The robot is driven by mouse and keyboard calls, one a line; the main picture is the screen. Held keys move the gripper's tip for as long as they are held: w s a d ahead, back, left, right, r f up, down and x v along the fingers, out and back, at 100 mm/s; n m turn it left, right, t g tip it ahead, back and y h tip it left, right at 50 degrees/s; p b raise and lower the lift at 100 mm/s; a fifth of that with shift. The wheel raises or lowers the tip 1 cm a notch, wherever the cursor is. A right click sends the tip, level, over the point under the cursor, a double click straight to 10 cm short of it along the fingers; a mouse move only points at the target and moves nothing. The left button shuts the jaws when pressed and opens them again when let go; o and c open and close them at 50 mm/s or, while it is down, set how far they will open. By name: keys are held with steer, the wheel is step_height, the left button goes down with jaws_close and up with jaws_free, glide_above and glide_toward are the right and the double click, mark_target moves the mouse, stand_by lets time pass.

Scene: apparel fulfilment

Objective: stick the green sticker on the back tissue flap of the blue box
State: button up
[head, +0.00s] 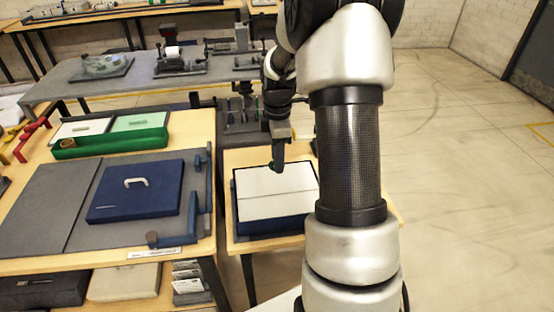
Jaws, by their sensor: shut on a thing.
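The blue box (270,226) stands without its lid on a small wooden table. White tissue covers its inside in two flaps, the back flap (292,180) and the front flap (276,204), which meet at a seam across the middle. No green sticker shows on the tissue.
A blue lid (120,205) with a white handle lies on a grey mat (45,205) on the left table. Behind it stands a green tray (108,148) with white and pale green panels. A blue bracket (204,180) stands at the mat's right. My arm hides the right side.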

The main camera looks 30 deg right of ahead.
steer(key=b, duration=0.5)
glide_above(278, 185)
step_height(278, 185, down, 7)
steer(key=shift+s+a+r, duration=0.1)
steer(key=shift+a, duration=0.05)
steer(key=shift+f, duration=0.25)
stand_by(0.5)
steer(key=shift+f+b, duration=0.4)
steer(key=shift+f, duration=0.3)
stand_by(0.5)
steer(key=shift+r, duration=0.15)
stand_by(0.5)
steer(key=o, duration=1.2)
